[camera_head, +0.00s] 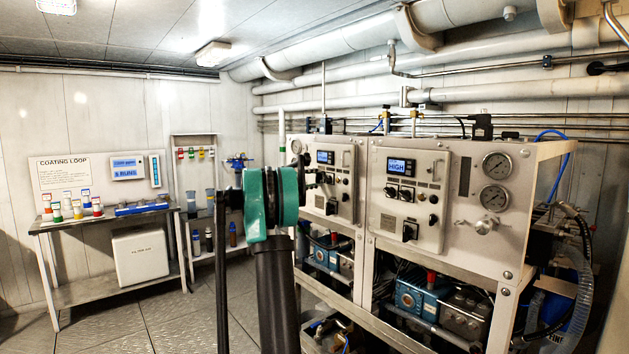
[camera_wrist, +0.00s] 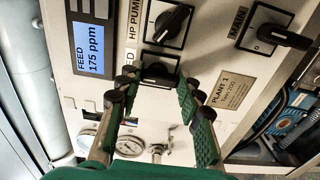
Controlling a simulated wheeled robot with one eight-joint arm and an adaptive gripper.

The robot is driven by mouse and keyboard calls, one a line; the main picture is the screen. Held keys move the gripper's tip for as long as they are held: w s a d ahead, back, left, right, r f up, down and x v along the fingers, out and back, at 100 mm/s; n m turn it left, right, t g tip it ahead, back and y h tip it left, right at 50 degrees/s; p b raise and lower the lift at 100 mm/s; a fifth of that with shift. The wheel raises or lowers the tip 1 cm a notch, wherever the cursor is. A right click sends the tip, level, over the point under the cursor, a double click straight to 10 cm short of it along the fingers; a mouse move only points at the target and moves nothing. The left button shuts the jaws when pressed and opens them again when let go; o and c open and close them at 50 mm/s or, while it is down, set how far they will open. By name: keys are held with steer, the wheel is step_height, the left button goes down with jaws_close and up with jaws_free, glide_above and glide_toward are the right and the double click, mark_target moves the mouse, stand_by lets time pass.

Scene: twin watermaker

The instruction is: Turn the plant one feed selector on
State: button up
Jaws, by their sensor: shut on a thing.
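The plant one panel (camera_wrist: 225,92) fills the wrist view, with a plate reading "PLANT 1". In the head view the plant one panel (camera_head: 343,207) is the left one, and my arm hides the gripper and the feed selector.
The HP pump selector (camera_wrist: 172,20) is close to the feed selector, and the main switch (camera_wrist: 282,38) is to the right. The feed display (camera_wrist: 92,48) reads 175 ppm. Gauges (camera_wrist: 130,146) lie beyond the fingers. A second panel (camera_head: 415,205) stands right in the head view.

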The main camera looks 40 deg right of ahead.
steer(key=o, duration=1.2)
steer(key=shift+c, duration=0.2)
steer(key=a, duration=1.2)
steer(key=shift+s, duration=0.45)
steer(key=s+a+f+t+y, duration=0.3)
steer(key=s+a+f+y, duration=1.5)
steer(key=s+a+f, duration=2)
step_height(320, 180, down, 4)
steer(key=shift+s+a+r+m, duration=0.1)
steer(key=shift+s+a+m, duration=0.3)
steer(key=shift+s, duration=0.35)
